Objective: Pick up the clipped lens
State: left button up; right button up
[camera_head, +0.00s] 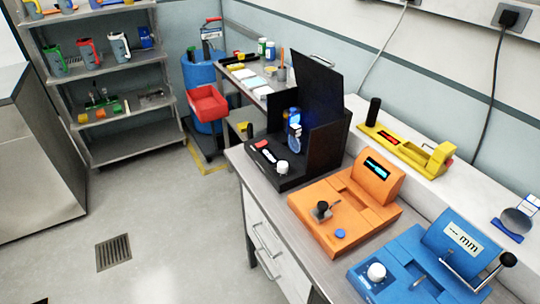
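Two round lens-like items are in the head view, and I cannot tell for sure which is the clipped lens. One round glassy disc (517,219) is at the right edge, beside a blue part and a pale piece, on the white ledge behind the blue device. The other, a smaller round disc (295,139), is upright inside the open black box (322,145), in front of a blue glow. How either is clipped is too small to make out. Neither of my grippers is in view.
On the grey bench stand an orange device (330,238) and a blue device (415,262) with a lever. A yellow device (405,147) lies on the ledge. A shelf rack (125,150), blue barrel (199,72) and red bin (207,103) stand behind. The floor at left is clear.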

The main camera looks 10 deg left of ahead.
aim_at(295, 146)
jog(key=i+j, duration=0.15)
jog(key=j, duration=0.2)
jog(key=i+j+z, duration=0.25)
jog(key=j, duration=0.2)
jog(key=j+z, duration=0.2)
jog(key=j, duration=0.2)
jog(key=i+j+z, duration=0.1)
jog(key=j+z, duration=0.15)
jog(key=j, duration=0.2)
